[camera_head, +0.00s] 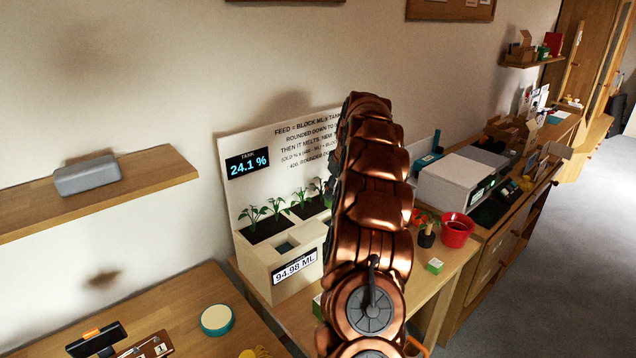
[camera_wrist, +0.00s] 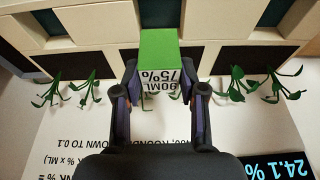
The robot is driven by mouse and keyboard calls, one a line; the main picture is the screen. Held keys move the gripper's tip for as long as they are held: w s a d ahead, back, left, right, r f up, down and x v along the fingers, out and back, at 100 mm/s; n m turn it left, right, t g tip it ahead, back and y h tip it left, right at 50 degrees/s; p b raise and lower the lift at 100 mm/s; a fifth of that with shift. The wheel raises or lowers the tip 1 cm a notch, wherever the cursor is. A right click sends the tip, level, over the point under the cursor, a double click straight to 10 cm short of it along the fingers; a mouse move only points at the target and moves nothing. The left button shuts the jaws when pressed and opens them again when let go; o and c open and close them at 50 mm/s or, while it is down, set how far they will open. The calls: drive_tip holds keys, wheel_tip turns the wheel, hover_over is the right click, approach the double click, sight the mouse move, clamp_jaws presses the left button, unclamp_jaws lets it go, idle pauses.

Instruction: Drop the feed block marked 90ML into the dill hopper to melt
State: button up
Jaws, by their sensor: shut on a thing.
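My gripper (camera_wrist: 159,70) is shut on a feed block (camera_wrist: 159,48) in the wrist view. The block has a green face and a white label reading 90ML and 75%, seen upside down. It is held in front of the white planter unit (camera_wrist: 100,27), near its plants and a dark opening. In the head view the white planter unit (camera_head: 257,275) has a square hopper opening (camera_head: 287,246) above a 94.98 ML label. No dill name is readable. My arm covers the unit's right part, and my gripper and the held block are hidden there.
A tank display (camera_head: 247,163) reads 24.1 %. Small green-and-white block (camera_head: 435,265) and red pot (camera_head: 457,230) are on the table right of my arm. A grey speaker (camera_head: 87,175) sits on the left shelf. A round teal-edged container (camera_head: 217,319) is on the front table.

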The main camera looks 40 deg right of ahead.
drive_tip(key=shift+s+f+b+x, duration=0.1)
drive_tip(key=shift+s+b+x, duration=0.15)
drive_tip(key=shift+x, duration=1.05)
drive_tip(key=shift+s+f+b+x, duration=0.15)
drive_tip(key=shift+s+x, duration=0.15)
drive_tip(key=shift+x, duration=1)
drive_tip(key=shift+s+b+x, duration=0.2)
drive_tip(key=shift+s+x, duration=0.05)
drive_tip(key=shift+x, duration=1.1)
drive_tip(key=shift+a, duration=0.1)
drive_tip(key=o, duration=1.3)
drive_tip(key=shift+c, duration=0.2)
drive_tip(key=shift+r, duration=0.2)
drive_tip(key=v, duration=1.1)
drive_tip(key=shift+s+r, duration=0.2)
drive_tip(key=shift+r, duration=0.15)
